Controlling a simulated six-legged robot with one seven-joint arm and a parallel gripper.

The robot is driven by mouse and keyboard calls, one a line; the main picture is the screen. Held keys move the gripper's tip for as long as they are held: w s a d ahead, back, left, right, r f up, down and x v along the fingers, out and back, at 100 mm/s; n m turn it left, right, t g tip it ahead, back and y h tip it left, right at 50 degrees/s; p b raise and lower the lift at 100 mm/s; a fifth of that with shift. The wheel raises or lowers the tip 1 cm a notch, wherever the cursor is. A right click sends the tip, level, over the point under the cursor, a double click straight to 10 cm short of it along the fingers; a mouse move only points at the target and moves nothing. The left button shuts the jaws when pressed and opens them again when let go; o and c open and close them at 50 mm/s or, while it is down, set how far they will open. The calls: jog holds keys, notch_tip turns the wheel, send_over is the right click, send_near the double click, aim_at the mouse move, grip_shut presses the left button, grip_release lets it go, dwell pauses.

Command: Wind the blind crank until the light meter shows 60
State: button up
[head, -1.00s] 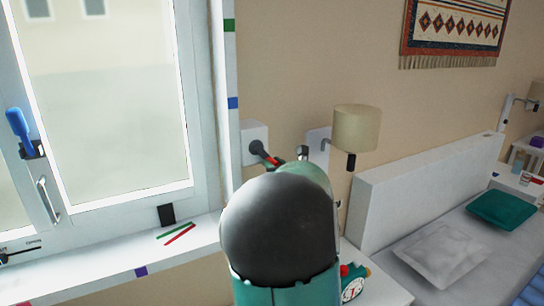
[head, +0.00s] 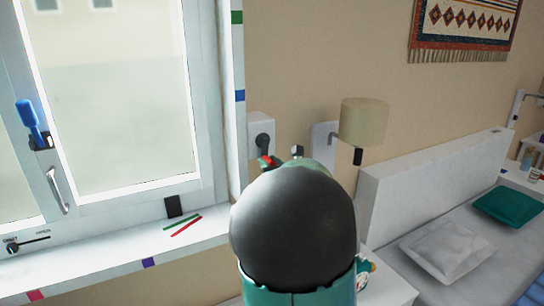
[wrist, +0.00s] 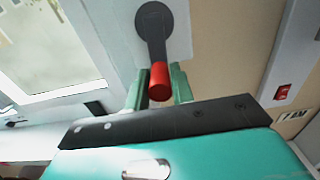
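The blind crank (head: 264,150) has a dark arm on a white wall plate (head: 261,128) right of the window. In the wrist view its dark arm (wrist: 155,30) hangs down almost straight to a red handle (wrist: 160,82). The green fingers of my gripper (wrist: 158,90) stand on both sides of the handle, close against it, and look shut on it. In the head view my arm hides most of my gripper (head: 282,160). I cannot make out a light meter with a readable value.
The window (head: 125,100) has a blue-handled tool (head: 30,118) and a metal handle (head: 58,190). Red and green sticks (head: 186,226) lie on the sill. A wall lamp (head: 362,122) and headboard (head: 430,170) are close on the right. The wrist view shows a red switch (wrist: 283,92).

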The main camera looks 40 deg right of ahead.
jog(key=shift+a, duration=0.1)
jog(key=shift+w+a+r, duration=0.2)
jog(key=shift+a, duration=0.3)
jog(key=o, duration=0.7)
jog(key=v, duration=0.8)
dwell(0.4)
dwell(0.4)
